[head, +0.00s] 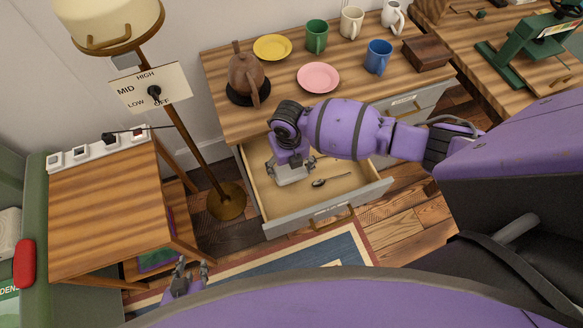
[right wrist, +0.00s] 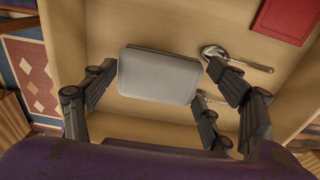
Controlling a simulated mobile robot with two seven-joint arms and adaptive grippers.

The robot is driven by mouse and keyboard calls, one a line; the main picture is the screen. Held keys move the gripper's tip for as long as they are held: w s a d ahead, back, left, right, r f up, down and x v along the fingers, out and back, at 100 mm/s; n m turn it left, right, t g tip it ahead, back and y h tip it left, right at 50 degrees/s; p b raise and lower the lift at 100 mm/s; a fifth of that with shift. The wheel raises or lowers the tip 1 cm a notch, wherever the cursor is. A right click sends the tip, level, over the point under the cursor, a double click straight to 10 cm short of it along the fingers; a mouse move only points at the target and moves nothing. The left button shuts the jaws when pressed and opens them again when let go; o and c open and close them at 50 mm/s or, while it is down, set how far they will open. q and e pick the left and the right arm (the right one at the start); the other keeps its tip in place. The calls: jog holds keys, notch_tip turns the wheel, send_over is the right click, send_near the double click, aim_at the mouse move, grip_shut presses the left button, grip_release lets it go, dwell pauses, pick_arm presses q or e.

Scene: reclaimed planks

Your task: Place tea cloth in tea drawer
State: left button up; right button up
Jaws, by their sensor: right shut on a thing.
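The tea drawer (head: 354,198) stands open under the tea table in the head view. My right gripper (head: 290,170) reaches down into it from above. In the right wrist view its fingers (right wrist: 162,68) are shut on the sides of a pale grey, flat, rounded block that looks like the folded tea cloth (right wrist: 158,76). The cloth (head: 293,177) is over the drawer floor; whether it touches the floor I cannot tell. My left gripper (head: 192,269) is open and empty, low at the left near the rug.
Two spoons (right wrist: 238,60) and a red flat item (right wrist: 284,20) lie in the drawer. On the table above stand a brown teapot (head: 247,75), a pink plate (head: 318,77), a yellow plate (head: 272,47) and several mugs. A floor lamp (head: 181,125) stands left of the drawer.

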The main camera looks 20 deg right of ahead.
aim_at(289, 168)
jog(key=shift+f, duration=1.9)
jog(key=shift+d+f, duration=0.1)
jog(key=shift+f, duration=0.1)
jog(key=o, duration=1)
jog(key=shift+w+r, duration=0.1)
jog(key=shift+r, duration=0.4)
notch_tip(289, 168, up, 11)
jog(key=shift+r+p, duration=0.2)
jog(key=shift+p, duration=0.1)
